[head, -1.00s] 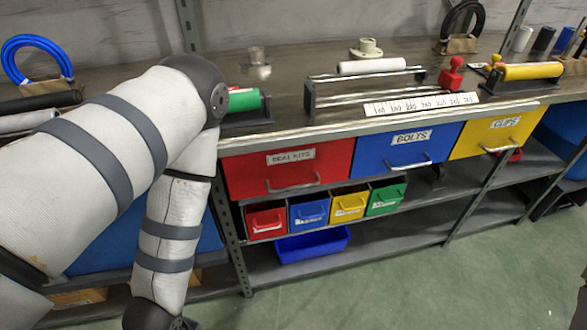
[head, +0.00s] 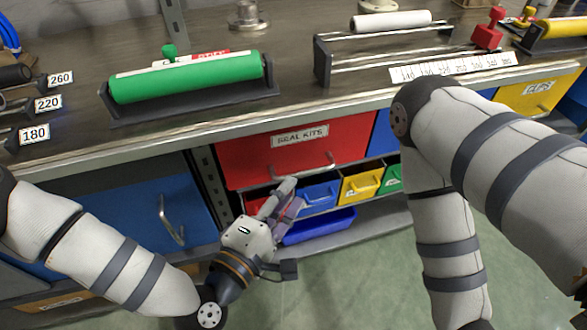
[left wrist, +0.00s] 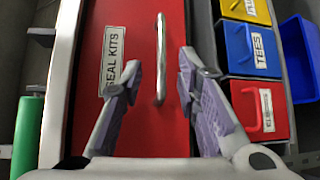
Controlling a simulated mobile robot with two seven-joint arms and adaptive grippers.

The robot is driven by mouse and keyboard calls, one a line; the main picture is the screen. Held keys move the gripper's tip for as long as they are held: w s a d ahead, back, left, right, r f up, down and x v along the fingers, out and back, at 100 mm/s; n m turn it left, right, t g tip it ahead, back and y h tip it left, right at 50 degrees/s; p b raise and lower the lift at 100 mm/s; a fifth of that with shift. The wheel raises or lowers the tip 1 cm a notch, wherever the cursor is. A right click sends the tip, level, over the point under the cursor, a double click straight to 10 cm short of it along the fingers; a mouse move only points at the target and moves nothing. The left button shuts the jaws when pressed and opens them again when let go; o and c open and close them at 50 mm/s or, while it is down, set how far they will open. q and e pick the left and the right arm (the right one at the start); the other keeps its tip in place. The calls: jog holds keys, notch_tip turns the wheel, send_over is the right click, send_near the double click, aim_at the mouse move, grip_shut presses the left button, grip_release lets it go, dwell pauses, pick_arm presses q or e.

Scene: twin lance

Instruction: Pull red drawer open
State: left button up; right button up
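The red drawer (head: 296,150), labelled SEAL KITS, is shut under the bench, with a metal bar handle (head: 303,168) on its front. In the left wrist view the red drawer front (left wrist: 140,125) fills the middle and the handle (left wrist: 160,60) runs up between my fingers. My left gripper (head: 286,190) is in front of the drawer's lower part. Its fingers (left wrist: 160,76) are open on either side of the handle's line, with gaps visible; the depth to the handle is hard to tell. My right arm comes in from the right; its gripper is out of view.
Small red, blue, yellow (head: 362,184) and green bins sit just below the drawer, close to my left gripper. A blue tray (head: 320,226) is under them. A blue drawer (head: 150,215) is to the left. The green roll (head: 187,77) stands on the bench top.

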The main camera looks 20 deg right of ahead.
aim_at(305, 171)
pick_arm(q)
jog(key=x, duration=0.7)
jog(key=shift+w+d+f, duration=0.1)
jog(key=shift+w+d, duration=0.1)
jog(key=shift+w, duration=0.05)
grip_shut()
